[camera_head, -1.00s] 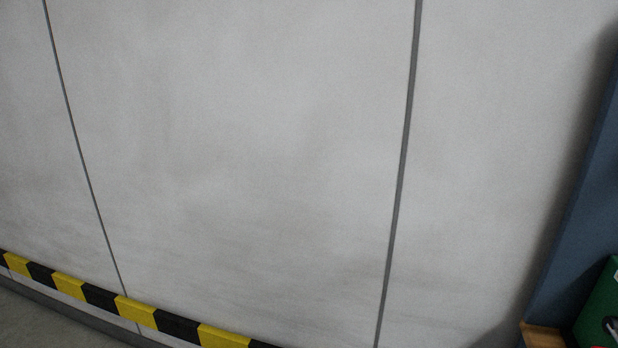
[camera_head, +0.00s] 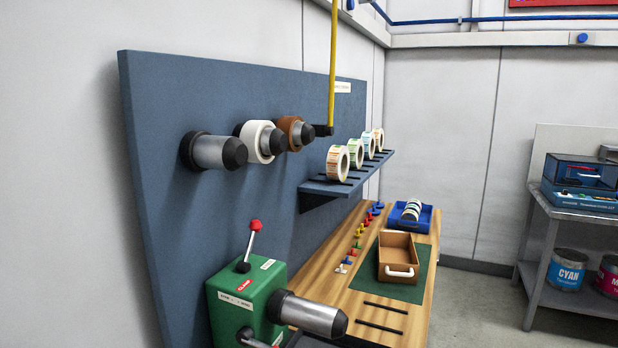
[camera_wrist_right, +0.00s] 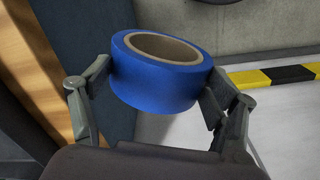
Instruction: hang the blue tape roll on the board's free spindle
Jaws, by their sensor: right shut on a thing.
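In the right wrist view, the blue tape roll (camera_wrist_right: 155,90) with its tan core sits between the two fingers of my right gripper (camera_wrist_right: 160,98), which is shut on it. The roll's open core faces up in that view. In the head view, the blue-grey board (camera_head: 160,130) carries three spindles. The nearest, leftmost spindle (camera_head: 218,151) is bare, with a grey cylinder and dark tip. The middle spindle holds a white roll (camera_head: 250,137), and the far one holds a brown roll (camera_head: 288,128). Neither gripper shows in the head view.
A green machine (camera_head: 240,296) with a red-knobbed lever and a grey spindle (camera_head: 312,314) stands below the board. A shelf (camera_head: 347,183) with label rolls juts out beyond. The wooden bench (camera_head: 345,295) holds a brown tray (camera_head: 398,272) and blue bin (camera_head: 398,222).

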